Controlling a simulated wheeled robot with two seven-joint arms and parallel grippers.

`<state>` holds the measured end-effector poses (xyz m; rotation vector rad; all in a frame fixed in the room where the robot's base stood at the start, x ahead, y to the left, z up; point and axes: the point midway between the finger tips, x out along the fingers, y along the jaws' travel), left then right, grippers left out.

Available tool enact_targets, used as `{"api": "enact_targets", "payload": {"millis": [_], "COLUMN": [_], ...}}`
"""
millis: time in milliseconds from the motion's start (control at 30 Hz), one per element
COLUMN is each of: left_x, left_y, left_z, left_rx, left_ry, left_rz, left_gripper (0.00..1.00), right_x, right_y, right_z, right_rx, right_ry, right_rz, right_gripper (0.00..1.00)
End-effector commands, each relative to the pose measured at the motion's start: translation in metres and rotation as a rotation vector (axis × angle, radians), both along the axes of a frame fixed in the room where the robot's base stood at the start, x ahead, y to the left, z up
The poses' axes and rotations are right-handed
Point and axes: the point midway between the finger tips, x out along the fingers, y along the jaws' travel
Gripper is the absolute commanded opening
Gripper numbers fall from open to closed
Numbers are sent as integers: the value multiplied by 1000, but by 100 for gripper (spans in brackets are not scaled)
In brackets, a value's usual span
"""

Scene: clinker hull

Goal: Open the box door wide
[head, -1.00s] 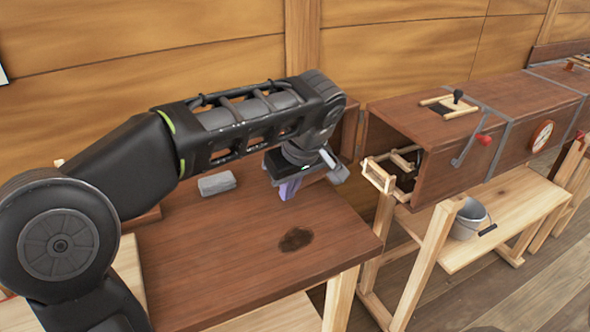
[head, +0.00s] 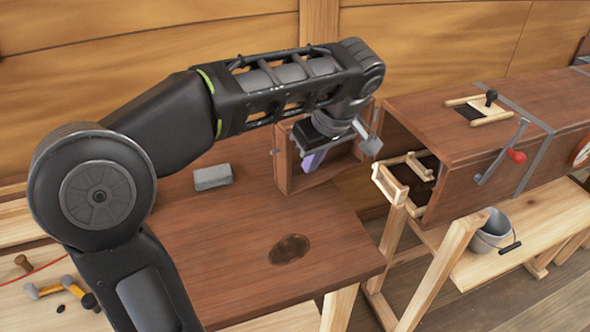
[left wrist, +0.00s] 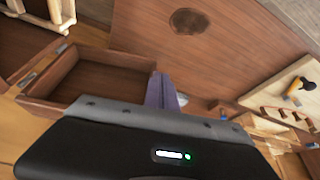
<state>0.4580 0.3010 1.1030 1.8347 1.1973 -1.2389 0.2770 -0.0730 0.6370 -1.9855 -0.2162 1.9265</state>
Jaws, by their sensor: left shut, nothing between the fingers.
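The long brown wooden box (head: 455,125) stands at the right in the head view, its near end open. Its door (head: 284,160), a shallow framed panel, stands swung out to the left of the opening, its hollow inner side partly visible. My left gripper (head: 312,162), with purple fingers, is shut and empty in front of the door and hides part of it. In the left wrist view the door (left wrist: 98,80) looks like a shallow tray, with the fingers (left wrist: 160,92) beside its free-end wall; I cannot tell if they touch. My right gripper is not in view.
A brown bench top (head: 235,235) with a dark oval stain (head: 289,249) lies below the door. A grey block (head: 213,177) rests on it. A light wooden frame (head: 390,185) juts from the box opening. A metal bucket (head: 492,232) stands under the box. The wooden wall is close behind.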

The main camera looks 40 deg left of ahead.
Motion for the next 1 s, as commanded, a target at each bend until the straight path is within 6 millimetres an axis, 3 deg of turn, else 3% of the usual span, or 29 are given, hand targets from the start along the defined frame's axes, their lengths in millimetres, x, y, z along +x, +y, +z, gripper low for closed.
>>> {"api": "enact_targets", "payload": {"millis": [233, 433, 467, 800, 1000], "left_x": [1, 4, 4, 14, 27], "left_y": [2, 9, 11, 35, 62], "left_z": [-9, -33, -32, -95, -91], "left_rx": [0, 0, 1, 0, 0], "left_ry": [0, 1, 4, 6, 2], "left_rz": [0, 1, 1, 2, 2], "left_gripper": [0, 0, 0, 0, 0], "right_x": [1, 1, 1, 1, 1], "right_y": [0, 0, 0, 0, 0], "right_z": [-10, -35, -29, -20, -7], "right_rx": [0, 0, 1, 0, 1], "right_ry": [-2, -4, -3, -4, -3], "right_rz": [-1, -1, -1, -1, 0], "right_gripper": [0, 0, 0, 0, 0]}}
